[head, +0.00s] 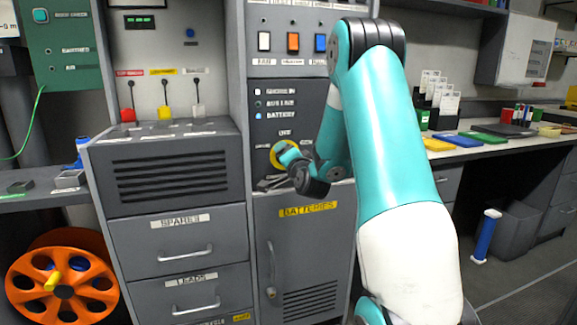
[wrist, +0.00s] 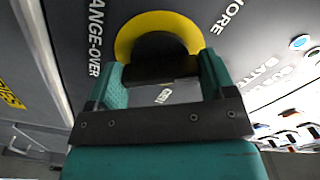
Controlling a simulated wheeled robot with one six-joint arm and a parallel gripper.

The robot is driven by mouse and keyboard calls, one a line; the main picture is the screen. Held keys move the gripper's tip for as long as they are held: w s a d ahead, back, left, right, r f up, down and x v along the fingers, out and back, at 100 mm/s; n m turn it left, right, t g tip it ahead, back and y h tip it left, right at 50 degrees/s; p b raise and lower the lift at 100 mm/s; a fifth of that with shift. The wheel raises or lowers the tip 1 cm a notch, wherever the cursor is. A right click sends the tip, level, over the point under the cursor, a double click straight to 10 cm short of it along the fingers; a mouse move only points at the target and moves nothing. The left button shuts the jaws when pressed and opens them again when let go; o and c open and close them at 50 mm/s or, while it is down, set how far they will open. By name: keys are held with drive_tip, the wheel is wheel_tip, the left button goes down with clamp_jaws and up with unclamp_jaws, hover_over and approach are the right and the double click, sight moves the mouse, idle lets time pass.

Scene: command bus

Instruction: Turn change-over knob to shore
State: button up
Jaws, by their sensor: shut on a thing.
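The change-over knob (wrist: 160,52) is a black grip on a yellow ring (wrist: 182,21), set in the dark panel. In the wrist view my gripper (wrist: 162,80) has its teal fingers on both sides of the grip, shut on it. White lettering ending in "ORE" (wrist: 232,18) is at the ring's upper right, and "ANGE-OVER" (wrist: 97,38) at its left. In the head view my gripper (head: 287,153) is at the yellow ring (head: 277,158) and hides most of the knob. The knob's pointer does not show clearly.
Indicator lights stand above the knob; the blue one (head: 258,116) beside "BATTERY" is bright. Rocker switches (head: 293,43) are higher up. The batteries door (head: 300,250) is below. Capped levers (head: 165,111) stand to the left, above a vented box (head: 165,170).

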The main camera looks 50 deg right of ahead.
drive_tip(key=n+b, duration=0.4)
drive_tip(key=n, duration=0.1)
drive_tip(key=shift+f, duration=0.2)
drive_tip(key=shift+n, duration=0.3)
drive_tip(key=o, duration=0.9)
drive_tip(key=shift+r, duration=0.1)
drive_tip(key=shift+s+a, duration=0.1)
drive_tip(key=shift+s, duration=0.05)
drive_tip(key=shift+b+v, duration=5.65)
drive_tip(key=shift+v, duration=2.95)
